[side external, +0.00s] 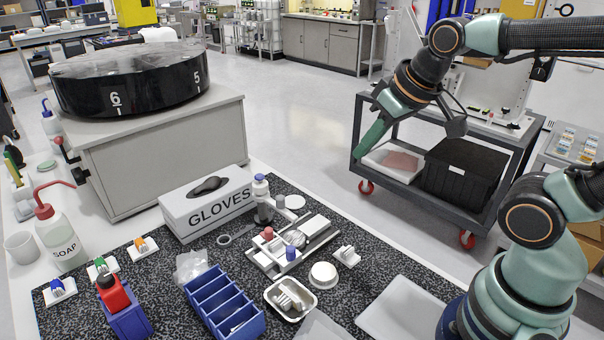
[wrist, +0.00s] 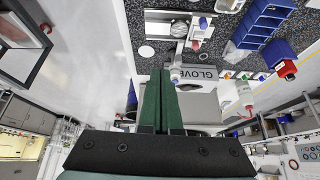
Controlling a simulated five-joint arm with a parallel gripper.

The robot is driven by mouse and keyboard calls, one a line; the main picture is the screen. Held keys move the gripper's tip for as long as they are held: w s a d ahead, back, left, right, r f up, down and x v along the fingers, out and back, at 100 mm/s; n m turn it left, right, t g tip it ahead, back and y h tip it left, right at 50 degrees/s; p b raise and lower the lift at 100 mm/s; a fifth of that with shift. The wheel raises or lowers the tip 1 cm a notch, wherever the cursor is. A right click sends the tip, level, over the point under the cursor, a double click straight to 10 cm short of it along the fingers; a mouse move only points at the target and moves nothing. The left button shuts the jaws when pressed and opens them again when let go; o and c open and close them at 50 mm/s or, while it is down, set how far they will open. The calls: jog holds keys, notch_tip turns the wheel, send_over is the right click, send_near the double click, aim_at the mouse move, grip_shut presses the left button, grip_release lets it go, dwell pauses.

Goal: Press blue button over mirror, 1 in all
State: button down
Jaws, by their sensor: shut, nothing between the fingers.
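The light grey mirror fixture (side external: 318,232) lies on the speckled dark mat and carries a shiny round piece (side external: 297,238), which looks like the mirror. A blue button (side external: 291,253) stands upright at its front edge, with a red button (side external: 268,233) to the left. In the wrist view the blue button (wrist: 203,22) and red button (wrist: 195,45) show near the top, beside the shiny piece (wrist: 180,29). My gripper (side external: 362,147) is shut and empty, its green fingers high above the floor, right of and well apart from the fixture. The shut fingers (wrist: 160,75) fill the middle of the wrist view.
A white GLOVES box (side external: 207,205) stands behind the fixture, with a small bottle (side external: 261,187) beside it. A cart with a black crate (side external: 462,171) stands behind my gripper.

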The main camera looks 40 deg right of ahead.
jog(key=w+a+m+t, duration=0.2)
jog(key=w+m, duration=0.2)
jog(key=w, duration=0.7)
jog(key=m+t+y, duration=0.1)
jog(key=m, duration=0.2)
send_over(259, 177)
jog(key=f, duration=0.2)
jog(key=shift+s+d+r, duration=0.15)
jog(key=shift+s, duration=0.15)
jog(key=shift+f, duration=4.45)
jog(key=shift+f, duration=0.4)
